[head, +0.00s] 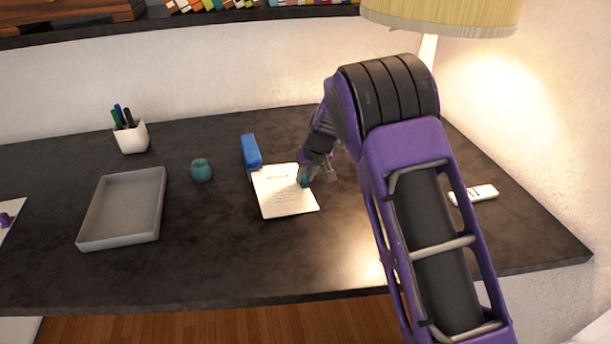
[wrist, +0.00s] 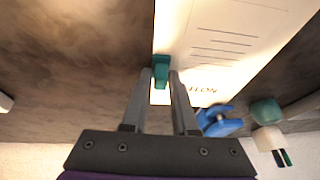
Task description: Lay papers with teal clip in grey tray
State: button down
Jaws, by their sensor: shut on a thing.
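The papers (head: 284,195) are white printed sheets right of the middle of the dark desk, with a teal clip (wrist: 160,70) on one edge. The papers also show in the wrist view (wrist: 225,50). My gripper (head: 306,180) is shut on the teal clip, which sits between the fingertips in the wrist view (wrist: 161,80). I cannot tell whether the papers touch the desk or are slightly raised. The grey tray (head: 161,204) is shallow, empty and on the left of the desk, well apart from my gripper.
A blue stapler-like object (head: 251,152) stands right behind the papers. A small teal round pot (head: 202,171) is between papers and tray. A white pen cup (head: 132,137) stands behind the tray. A white remote (head: 474,194) lies right. The desk's front strip is clear.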

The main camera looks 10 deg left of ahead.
aim_at(310, 198)
jog(key=shift+s+d, duration=0.1)
jog(key=shift+s+d+b, duration=0.5)
jog(key=shift+s+d, duration=0.05)
jog(key=shift+s, duration=0.4)
jog(key=shift+s+d+b, duration=0.5)
jog(key=shift+s+d, duration=0.1)
jog(key=shift+s, duration=0.4)
jog(key=shift+s+d+b, duration=0.5)
jog(key=shift+s+d, duration=0.05)
jog(key=shift+s, duration=0.4)
jog(key=c, duration=0.6)
grip_release()
jog(key=shift+r, duration=0.1)
